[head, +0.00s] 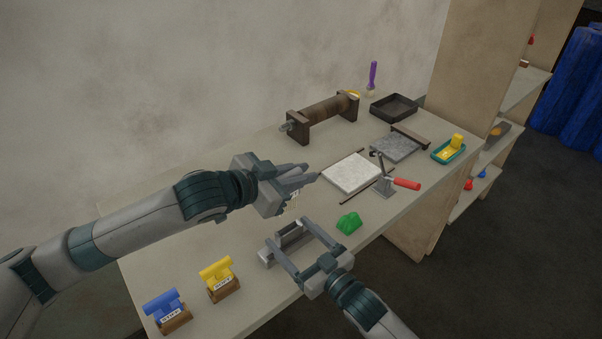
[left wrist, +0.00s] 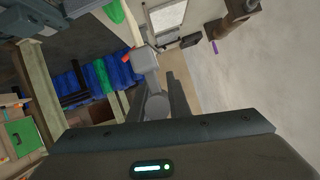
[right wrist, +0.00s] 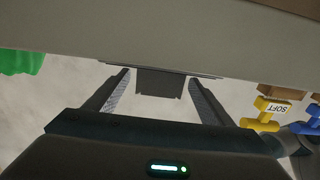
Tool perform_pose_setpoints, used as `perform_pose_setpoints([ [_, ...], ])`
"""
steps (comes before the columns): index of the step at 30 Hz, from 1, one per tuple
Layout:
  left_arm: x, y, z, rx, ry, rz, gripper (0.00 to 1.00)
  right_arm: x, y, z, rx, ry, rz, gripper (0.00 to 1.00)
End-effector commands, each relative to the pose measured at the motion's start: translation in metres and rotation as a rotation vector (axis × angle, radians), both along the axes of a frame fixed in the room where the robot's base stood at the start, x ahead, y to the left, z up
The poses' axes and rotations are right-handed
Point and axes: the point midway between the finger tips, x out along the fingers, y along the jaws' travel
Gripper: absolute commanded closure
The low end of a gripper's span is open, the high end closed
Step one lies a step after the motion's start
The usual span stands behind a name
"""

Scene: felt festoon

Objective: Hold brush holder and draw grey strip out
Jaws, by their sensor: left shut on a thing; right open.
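The brush holder (head: 278,254) is a grey, block-like piece on the bench near its front edge. My right gripper (head: 290,235) is open, with a finger on either side of it; contact is not clear. In the right wrist view a dark grey block (right wrist: 158,84) shows between the open fingers. My left gripper (head: 312,178) is above and behind the holder, shut on a grey piece (left wrist: 146,58) that looks like the grey strip.
A blue piece (head: 162,302) and a yellow piece (head: 216,270) stand in wooden blocks at front left. A green lump (head: 348,223) lies right of the holder. Beyond are a white felt pad (head: 352,173), a red-handled clamp (head: 405,184) and a roller (head: 323,113).

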Motion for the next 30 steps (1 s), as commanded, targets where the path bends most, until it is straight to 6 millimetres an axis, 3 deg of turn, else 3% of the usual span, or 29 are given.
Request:
perform_pose_setpoints([
  [15,0.0,0.0,0.0,0.0,0.0,0.0,1.0,-0.069,-0.05,-0.001,-0.001,0.003,0.0,0.25],
  [21,0.0,0.0,0.0,0.0,0.0,0.0,1.0,-0.082,-0.06,-0.001,-0.001,0.002,-0.001,0.25],
  [30,0.0,0.0,0.0,0.0,0.0,0.0,1.0,-0.084,-0.061,0.0,-0.001,0.001,0.0,0.25],
])
